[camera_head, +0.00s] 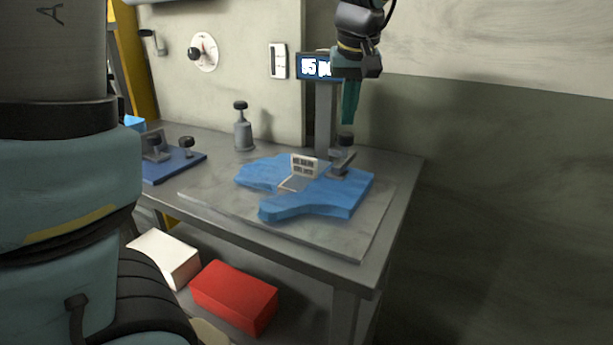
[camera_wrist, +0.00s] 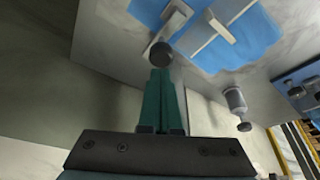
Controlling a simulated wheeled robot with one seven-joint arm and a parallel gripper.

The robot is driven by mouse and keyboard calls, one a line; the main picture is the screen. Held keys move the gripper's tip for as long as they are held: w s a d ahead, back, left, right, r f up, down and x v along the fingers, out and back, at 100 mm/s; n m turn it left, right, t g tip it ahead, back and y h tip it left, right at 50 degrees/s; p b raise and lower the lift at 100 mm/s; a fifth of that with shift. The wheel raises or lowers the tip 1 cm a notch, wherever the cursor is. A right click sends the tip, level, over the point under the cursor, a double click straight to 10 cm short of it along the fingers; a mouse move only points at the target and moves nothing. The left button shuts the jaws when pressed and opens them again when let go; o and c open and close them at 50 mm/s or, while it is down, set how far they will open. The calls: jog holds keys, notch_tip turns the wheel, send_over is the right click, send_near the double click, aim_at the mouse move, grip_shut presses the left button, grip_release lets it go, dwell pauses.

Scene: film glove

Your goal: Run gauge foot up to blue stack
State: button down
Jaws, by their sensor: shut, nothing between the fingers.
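A blue stack (camera_head: 335,200) of film lies flat on the grey plate on the bench; it also shows in the wrist view (camera_wrist: 215,50). The gauge foot (camera_head: 341,166) is a grey metal piece with a dark round knob (camera_head: 345,140), at the base of the gauge post (camera_head: 324,115). It stands at the blue stack's back right edge; whether it touches the film I cannot tell. My gripper (camera_head: 349,108) points down above the knob, shut and empty. In the wrist view its green fingers (camera_wrist: 161,75) are together, with the knob (camera_wrist: 161,54) just past their tips.
A display (camera_head: 315,67) sits on the post, partly hidden by my arm. A grey knobbed cylinder (camera_head: 243,130) and a blue plate (camera_head: 178,164) are to the left. Red (camera_head: 234,295) and white (camera_head: 165,258) boxes lie below.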

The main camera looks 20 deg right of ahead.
notch_tip(320, 180, up, 12)
jog(key=p, duration=0.9)
jog(key=shift+r, duration=0.15)
dwell(0.3)
